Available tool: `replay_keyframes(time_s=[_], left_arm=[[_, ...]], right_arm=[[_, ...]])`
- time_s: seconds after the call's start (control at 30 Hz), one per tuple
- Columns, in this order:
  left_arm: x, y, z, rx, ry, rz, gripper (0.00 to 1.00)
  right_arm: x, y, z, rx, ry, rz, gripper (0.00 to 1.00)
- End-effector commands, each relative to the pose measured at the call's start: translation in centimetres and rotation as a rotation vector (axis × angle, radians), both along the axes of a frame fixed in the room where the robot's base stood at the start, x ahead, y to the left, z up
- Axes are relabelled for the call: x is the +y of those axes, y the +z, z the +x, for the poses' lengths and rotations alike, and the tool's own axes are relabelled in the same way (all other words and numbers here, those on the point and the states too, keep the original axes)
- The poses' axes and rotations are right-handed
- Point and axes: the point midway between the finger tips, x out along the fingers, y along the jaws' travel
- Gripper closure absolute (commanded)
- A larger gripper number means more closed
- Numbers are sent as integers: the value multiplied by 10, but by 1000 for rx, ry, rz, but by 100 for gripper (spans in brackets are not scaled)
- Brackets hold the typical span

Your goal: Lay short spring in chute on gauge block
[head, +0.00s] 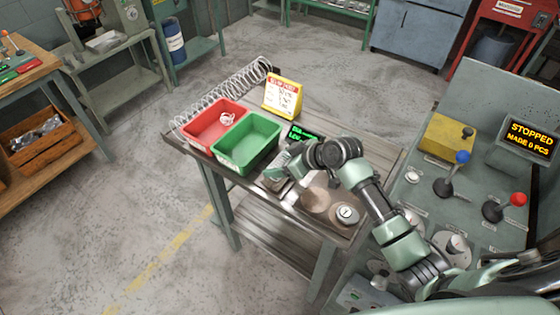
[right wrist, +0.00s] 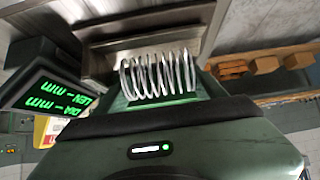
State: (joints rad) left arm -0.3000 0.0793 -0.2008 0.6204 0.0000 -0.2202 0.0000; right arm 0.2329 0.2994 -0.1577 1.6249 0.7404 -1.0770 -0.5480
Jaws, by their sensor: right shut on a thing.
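The short spring (right wrist: 158,76), a bright steel coil, lies crosswise at the tip of my right gripper (right wrist: 160,98) in the right wrist view. The gripper is shut on it; its fingers are mostly hidden below the coil. Grey metal plates of the chute (right wrist: 140,27) show just beyond the spring; I cannot tell whether the spring touches them. In the head view my right gripper (head: 280,172) is over the table's right part, and I cannot make out the spring there. The gauge display (right wrist: 52,92) shows green LEN and DIA lines without values. My left gripper is not in view.
A red bin (head: 197,136) with a small coil (head: 226,118) inside and an empty green bin (head: 233,161) stand on the table left of my gripper. A long spring (head: 225,92) lies behind them. A yellow sign (head: 284,97) stands beyond. The coiler panel (head: 470,222) is at right.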

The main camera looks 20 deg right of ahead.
Motion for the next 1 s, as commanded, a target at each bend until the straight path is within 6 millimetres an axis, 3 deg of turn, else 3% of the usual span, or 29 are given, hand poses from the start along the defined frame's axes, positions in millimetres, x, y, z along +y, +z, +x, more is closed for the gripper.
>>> replay_keyframes(time_s=[0.17, 0.2, 0.27, 0.3, 0.67, 1.0], left_arm=[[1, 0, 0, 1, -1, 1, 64], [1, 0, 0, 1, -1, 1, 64], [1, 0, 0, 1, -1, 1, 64], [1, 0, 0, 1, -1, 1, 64], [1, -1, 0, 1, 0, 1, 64], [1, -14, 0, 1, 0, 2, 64]], right_arm=[[0, 0, 0, 0, 0, 0, 70], [0, 0, 0, 0, 0, 0, 24], [0, 0, 0, 0, 0, 0, 7], [0, 0, 0, 0, 0, 0, 4], [-3, 2, -2, -1, -1, -2, 4], [-26, 35, -33, -1, 1, -5, 4]])
